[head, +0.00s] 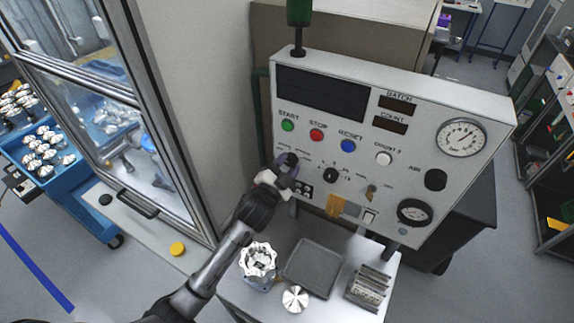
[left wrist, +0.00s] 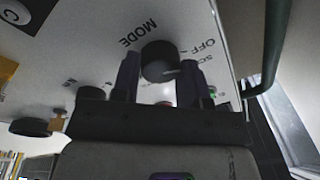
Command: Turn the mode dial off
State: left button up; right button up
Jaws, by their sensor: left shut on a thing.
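The mode dial (left wrist: 157,57) is a round black knob on the white control panel (head: 330,153). In the left wrist view, MODE and OFF are printed beside it. A pale mark on the dial points right, near the OFF lettering and another partly hidden label; I cannot tell exactly which it meets. My left gripper (head: 284,173) is at the panel's lower left, below the START button. It also shows in the left wrist view (left wrist: 160,72), with one finger on each side of the dial, shut on it. In the head view the gripper largely covers the dial. My right gripper is not in view.
Coloured buttons (head: 317,134), a black selector knob (head: 330,175), and gauges (head: 461,138) are on the same panel. Below it, the bench holds a grey tray (head: 313,267), a machined housing (head: 258,260), and a metal block (head: 369,287). A glass-doored machine stands left.

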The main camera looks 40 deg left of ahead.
pick_arm(q)
jog(key=o, duration=0.9)
jog(key=shift+s, duration=0.1)
jog(key=shift+b+v, duration=1.4)
jog(key=shift+v, duration=5.45)
jog(key=shift+r, duration=0.1)
